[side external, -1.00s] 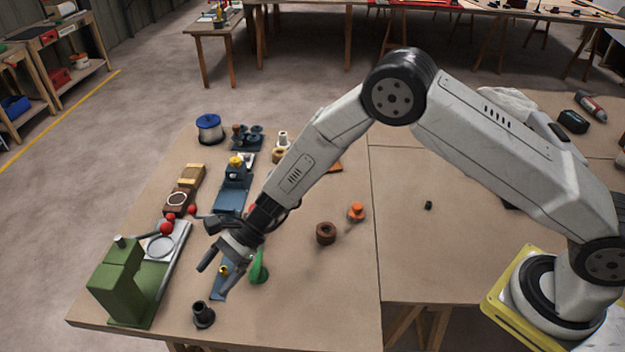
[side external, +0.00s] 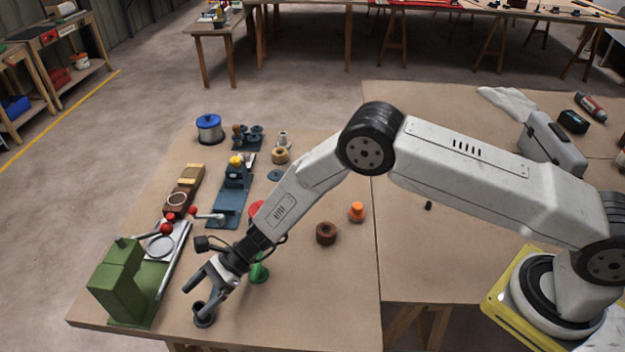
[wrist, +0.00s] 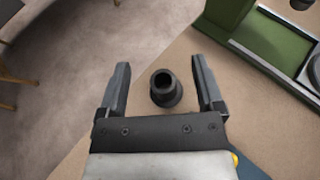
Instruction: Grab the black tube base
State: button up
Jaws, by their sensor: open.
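The black tube base (side external: 204,318) stands upright near the front left edge of the workbench, a short hollow tube on a wider foot. In the wrist view the black tube base (wrist: 165,88) shows its open top, between and a little beyond the centre of the two fingers. My gripper (side external: 197,294) is open and empty, its fingers at and just above the tube base. In the wrist view the gripper (wrist: 160,80) has one finger on each side of the tube base, with a gap on both sides. In the side view a finger hides part of the tube.
A green machine (side external: 120,283) stands close left of the tube base, with red-knobbed levers behind it. A green part (side external: 259,273) is to the right, partly behind my wrist. A brown ring (side external: 326,233) and an orange part (side external: 357,211) lie further right. The bench's front right is clear.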

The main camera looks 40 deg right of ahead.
aim_at(197, 321)
jog(key=shift+f, duration=0.3)
jog(key=shift+f, duration=0.15)
jog(key=shift+f, duration=0.65)
jog(key=shift+a+f, duration=0.4)
jog(key=shift+f, duration=0.25)
jog(key=shift+a+f, duration=0.35)
jog(key=shift+f, duration=0.3)
jog(key=shift+a+f, duration=0.2)
jog(key=shift+a, duration=0.45)
grip_shut()
